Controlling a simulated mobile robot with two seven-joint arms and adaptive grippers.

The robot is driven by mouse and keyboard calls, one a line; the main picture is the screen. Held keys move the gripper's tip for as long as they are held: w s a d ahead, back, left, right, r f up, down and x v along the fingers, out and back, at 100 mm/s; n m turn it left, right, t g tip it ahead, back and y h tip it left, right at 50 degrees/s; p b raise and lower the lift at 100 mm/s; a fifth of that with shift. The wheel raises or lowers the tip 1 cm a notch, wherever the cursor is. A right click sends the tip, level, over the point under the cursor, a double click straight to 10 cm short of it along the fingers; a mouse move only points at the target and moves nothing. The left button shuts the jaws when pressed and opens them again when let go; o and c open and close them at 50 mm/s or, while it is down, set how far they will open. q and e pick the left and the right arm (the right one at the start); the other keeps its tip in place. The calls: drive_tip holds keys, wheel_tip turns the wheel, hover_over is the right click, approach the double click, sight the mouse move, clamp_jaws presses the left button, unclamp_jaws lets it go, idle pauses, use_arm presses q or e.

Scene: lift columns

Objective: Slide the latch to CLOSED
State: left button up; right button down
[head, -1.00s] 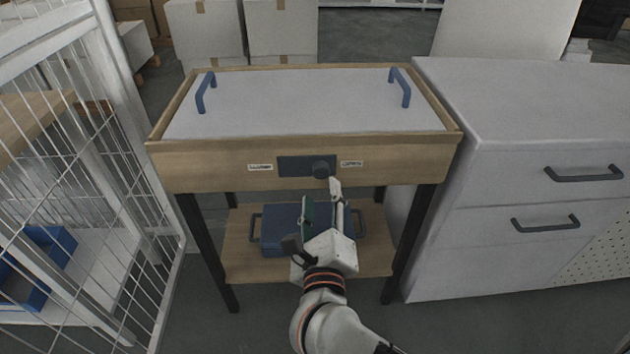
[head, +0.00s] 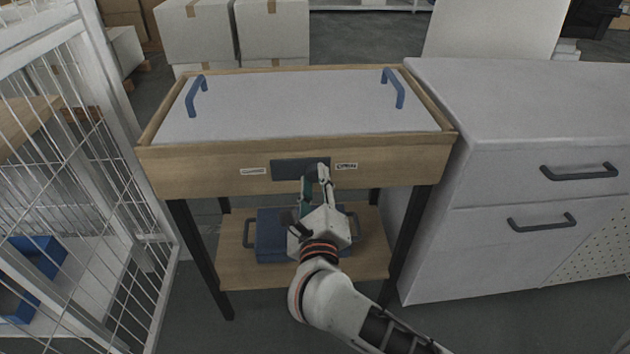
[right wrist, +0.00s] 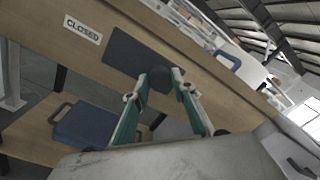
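The latch is a dark plate (head: 287,170) on the wooden front of the table, with a round dark knob (right wrist: 160,77) at its right end. The label left of the plate reads CLOSED (right wrist: 83,29) in the right wrist view; in the head view it shows small (head: 253,171). Another label (head: 346,166), too small to read, is at the right. My right gripper (head: 317,176) is at the knob, its fingers apart on either side of it in the right wrist view (right wrist: 158,88). I cannot tell whether they touch it. My left gripper is out of view.
The table top has a white panel (head: 290,110) with two blue handles. A blue case (head: 270,238) lies on the lower shelf. A white drawer cabinet (head: 500,185) stands close at the right, a white wire cage (head: 100,180) at the left.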

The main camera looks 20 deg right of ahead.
sight(284, 171)
drive_tip(key=shift+w+a, duration=0.1)
drive_tip(key=shift+a, duration=0.25)
drive_tip(key=a, duration=0.2)
drive_tip(key=w+a, duration=0.1)
drive_tip(key=a, duration=0.2)
drive_tip(key=shift+w, duration=0.2)
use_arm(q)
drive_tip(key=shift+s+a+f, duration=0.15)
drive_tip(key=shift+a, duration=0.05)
use_arm(e)
drive_tip(key=shift+a, duration=0.2)
drive_tip(key=c, duration=1.9)
unclamp_jaws()
drive_tip(key=shift+o, duration=1.1)
drive_tip(key=shift+w+a, duration=0.1)
drive_tip(key=shift+a, duration=0.05)
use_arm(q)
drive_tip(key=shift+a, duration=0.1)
use_arm(e)
drive_tip(key=v, duration=1.2)
